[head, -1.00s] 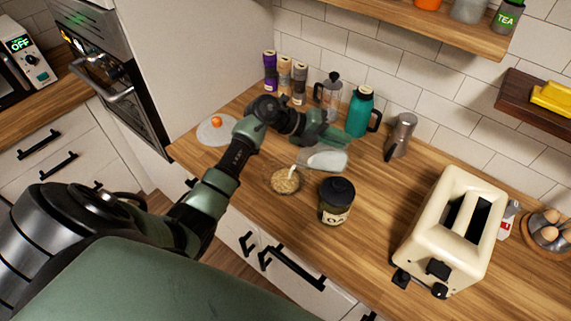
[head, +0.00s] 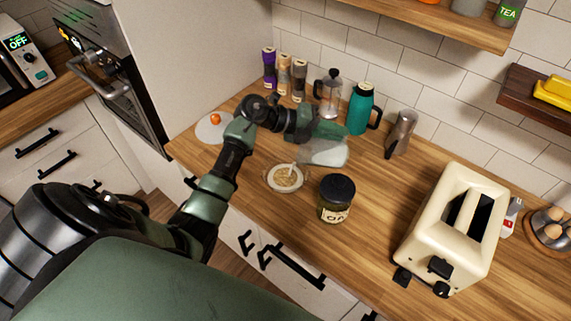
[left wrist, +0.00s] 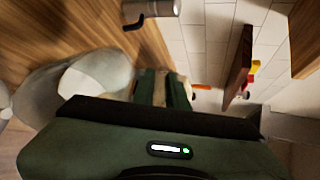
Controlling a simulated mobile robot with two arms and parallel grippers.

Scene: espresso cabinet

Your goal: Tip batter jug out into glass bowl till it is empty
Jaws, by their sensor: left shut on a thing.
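The batter jug (head: 323,152) is pale and translucent, tipped on its side above and to the right of the glass bowl (head: 269,184). My left gripper (head: 328,132) is shut on the jug, its fingertips partly hidden. In the left wrist view the jug's pale wall (left wrist: 95,75) shows beside the green fingers (left wrist: 163,88). The bowl stands on the counter with tan, lumpy contents and a whitish ring around them. A short pale streak of batter (head: 291,167) shows at the bowl's far side. The jug's inside is hidden. My right gripper is out of view.
A dark-lidded jar (head: 336,198) stands close to the right of the bowl. A teal flask (head: 361,108), a French press (head: 328,93) and a moka pot (head: 401,132) stand behind. A cream toaster (head: 450,230) is at the right. The counter's front edge is near the bowl.

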